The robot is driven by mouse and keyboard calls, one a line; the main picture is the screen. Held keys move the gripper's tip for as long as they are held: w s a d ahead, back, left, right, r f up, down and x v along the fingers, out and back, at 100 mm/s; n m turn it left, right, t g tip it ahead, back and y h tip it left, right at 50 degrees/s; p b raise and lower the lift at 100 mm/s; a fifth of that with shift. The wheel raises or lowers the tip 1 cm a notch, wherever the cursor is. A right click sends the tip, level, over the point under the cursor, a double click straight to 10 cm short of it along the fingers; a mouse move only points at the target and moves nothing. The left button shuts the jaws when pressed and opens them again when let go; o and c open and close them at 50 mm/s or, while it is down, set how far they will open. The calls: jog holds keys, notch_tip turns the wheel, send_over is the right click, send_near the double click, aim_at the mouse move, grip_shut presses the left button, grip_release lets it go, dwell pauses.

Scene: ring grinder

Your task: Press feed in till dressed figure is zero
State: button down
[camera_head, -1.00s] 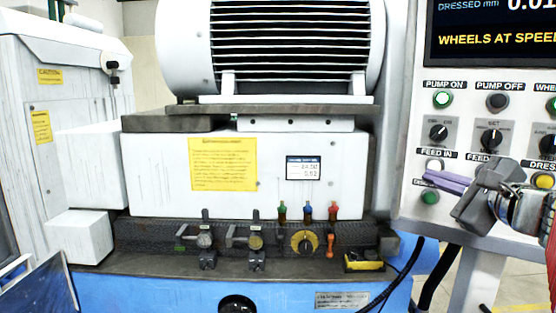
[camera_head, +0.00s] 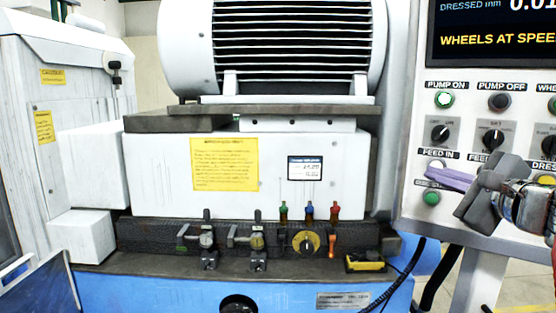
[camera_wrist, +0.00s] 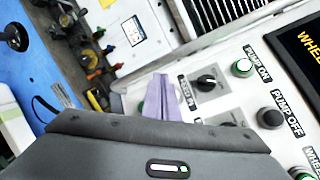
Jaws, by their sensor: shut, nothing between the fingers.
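The white feed in button (camera_head: 437,165) is on the control panel under its FEED IN label. My gripper (camera_head: 430,172) is shut and empty, its purple fingertips overlapping the button's lower part in the head view. I cannot tell whether they touch it. In the wrist view the shut fingers (camera_wrist: 161,78) point toward the panel beside the FEED IN label (camera_wrist: 185,91), and hide the button. The display (camera_head: 495,35) shows "DRESSED mm" with a figure starting 0.0, cut off at the right edge, and "WHEELS AT SPEE".
A green button (camera_head: 431,198) lies just below the fingers. The lit pump on button (camera_head: 444,100), pump off button (camera_head: 499,102) and a selector knob (camera_head: 440,132) are above. The grinder (camera_head: 250,175) with its small levers stands to the left.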

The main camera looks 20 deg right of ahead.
jog(key=n, duration=0.6)
jog(key=s+a+n, duration=0.1)
jog(key=n, duration=0.5)
jog(key=a+n, duration=0.1)
jog(key=n, duration=0.4)
jog(key=shift+s+f+n+g, duration=0.3)
jog(key=shift+f+n+g, duration=0.1)
jog(key=w+d, duration=0.5)
jog(key=d, duration=0.1)
jog(key=shift+w+d, duration=0.4)
jog(key=shift+w+d, duration=0.1)
dwell(1.9)
jog(key=shift+w+d, duration=0.15)
jog(key=shift+d, duration=0.05)
